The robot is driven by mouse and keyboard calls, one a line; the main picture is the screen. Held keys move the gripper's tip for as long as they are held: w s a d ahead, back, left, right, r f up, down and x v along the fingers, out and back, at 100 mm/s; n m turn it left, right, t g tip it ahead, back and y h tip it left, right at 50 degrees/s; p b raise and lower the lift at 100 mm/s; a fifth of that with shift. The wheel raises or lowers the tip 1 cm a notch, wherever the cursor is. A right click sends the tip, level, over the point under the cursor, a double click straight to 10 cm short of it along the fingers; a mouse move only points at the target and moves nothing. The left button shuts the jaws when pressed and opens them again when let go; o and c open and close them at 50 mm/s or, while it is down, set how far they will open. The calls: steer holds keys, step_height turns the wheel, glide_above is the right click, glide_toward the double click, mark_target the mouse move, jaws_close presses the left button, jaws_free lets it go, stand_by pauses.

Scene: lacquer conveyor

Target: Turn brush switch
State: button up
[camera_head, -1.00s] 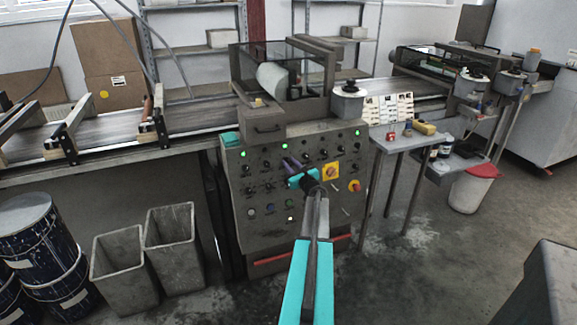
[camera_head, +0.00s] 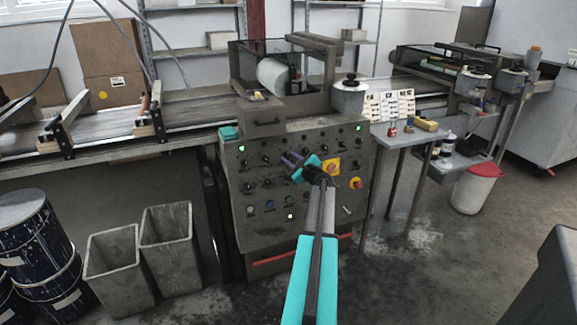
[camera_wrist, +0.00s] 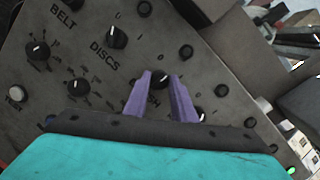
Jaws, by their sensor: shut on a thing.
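The grey control panel (camera_head: 262,225) carries rows of dark knobs and small lamps. My gripper (camera_head: 291,158) reaches it from the front, its turquoise wrist tilted. In the wrist view its two purple fingers (camera_wrist: 161,76) are shut on the brush switch (camera_wrist: 158,78), one on each side.
Another knob (camera_wrist: 198,113) is close to the right finger. A yellow plate (camera_head: 331,167) and a red emergency button (camera_head: 356,183) are right of my gripper. A small table (camera_head: 400,141) stands right of the panel. Two grey bins (camera_head: 168,250) stand on the floor at left.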

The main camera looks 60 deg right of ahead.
steer(key=n+b, duration=0.3)
steer(key=n, duration=0.1)
steer(key=shift+w+n+g+y+b, duration=0.15)
steer(key=shift+n+g+y+b, duration=0.15)
steer(key=shift+n+y+b, duration=0.1)
steer(key=shift+r+n+b, duration=0.15)
steer(key=shift+n+b, duration=0.5)
steer(key=shift+n, duration=0.45)
steer(key=shift+r, duration=0.1)
steer(key=o, duration=1.1)
steer(key=shift+d, duration=0.1)
steer(key=shift+c, duration=0.2)
steer(key=shift+s, duration=0.2)
steer(key=v, duration=1.3)
steer(key=shift+s+r, duration=0.2)
